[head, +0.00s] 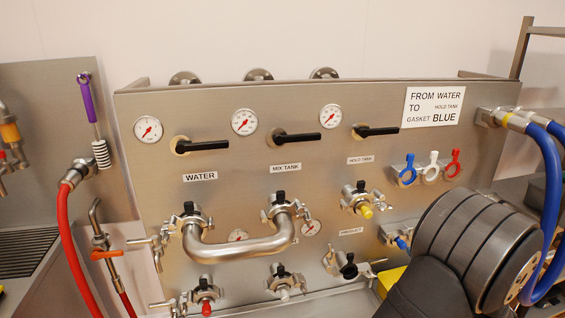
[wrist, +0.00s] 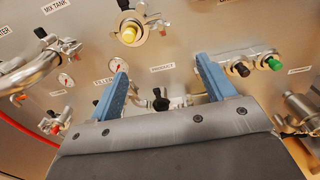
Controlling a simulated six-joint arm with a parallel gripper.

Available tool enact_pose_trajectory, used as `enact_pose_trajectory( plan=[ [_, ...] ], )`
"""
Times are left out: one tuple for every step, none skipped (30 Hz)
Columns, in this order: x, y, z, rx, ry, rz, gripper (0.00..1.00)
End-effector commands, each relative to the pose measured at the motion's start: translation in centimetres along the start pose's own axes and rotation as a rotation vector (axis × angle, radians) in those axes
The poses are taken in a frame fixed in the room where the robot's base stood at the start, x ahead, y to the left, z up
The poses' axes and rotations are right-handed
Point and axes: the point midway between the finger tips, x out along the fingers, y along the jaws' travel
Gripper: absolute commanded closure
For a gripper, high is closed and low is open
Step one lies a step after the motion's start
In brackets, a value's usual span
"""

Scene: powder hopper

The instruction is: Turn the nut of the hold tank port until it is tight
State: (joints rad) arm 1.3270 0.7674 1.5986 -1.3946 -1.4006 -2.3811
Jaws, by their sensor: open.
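The hold tank port (head: 362,199) sits under the HOLD TANK label and has a yellow cap in a metal clamp. In the wrist view the yellow-capped port (wrist: 130,33) is at the upper middle, beyond the left fingertip. Its clamp nut seems to be the small metal part (wrist: 157,23) on the right of the cap; its tightness cannot be told. My gripper (wrist: 161,65) is open and empty, its two blue fingers pointing at the panel around the PRODUCT label, below the hold tank port.
A bent steel pipe (head: 240,249) joins the WATER and MIX TANK ports. Blue, white and red gasket rings (head: 431,170) hang on the right. A sign (head: 433,107) reads FROM WATER TO HOLD TANK, GASKET BLUE. Blue hoses (head: 551,190) hang at far right, a red hose (head: 70,240) at left.

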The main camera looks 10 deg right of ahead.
Motion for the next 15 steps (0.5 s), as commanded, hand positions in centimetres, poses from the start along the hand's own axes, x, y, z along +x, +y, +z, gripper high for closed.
enact_pose_trajectory(
  plan=[
    [0.0, 0.0, 0.0, 0.000, 0.000, 0.000, 0.35],
    [0.0, 0.0, 0.0, 0.000, 0.000, 0.000, 0.41],
    [0.0, 0.0, 0.0, 0.000, 0.000, 0.000, 0.49],
    [0.0, 0.0, 0.0, 0.002, 0.000, 0.000, 0.55],
    [0.0, 0.0, 0.0, 0.006, 0.000, 0.000, 0.61],
    [0.1, 0.0, 0.0, 0.018, 0.000, 0.000, 0.69],
    [0.1, 0.0, 0.0, 0.035, 0.000, 0.000, 0.69],
    [0.2, 0.0, 0.0, 0.057, 0.000, 0.001, 0.69],
    [0.3, 0.0, 0.0, 0.098, 0.000, 0.001, 0.69],
    [0.4, 0.0, 0.0, 0.137, 0.000, 0.001, 0.69],
    [0.5, 0.0, 0.0, 0.183, 0.000, 0.001, 0.69],
    [0.7, 0.0, 0.0, 0.252, 0.001, 0.002, 0.69],
    [0.8, 0.0, 0.0, 0.309, 0.001, 0.002, 0.69],
    [1.0, -0.1, 0.0, 0.369, 0.001, 0.002, 0.69],
    [1.2, -0.1, 0.0, 0.449, 0.001, 0.002, 0.69]
  ],
)
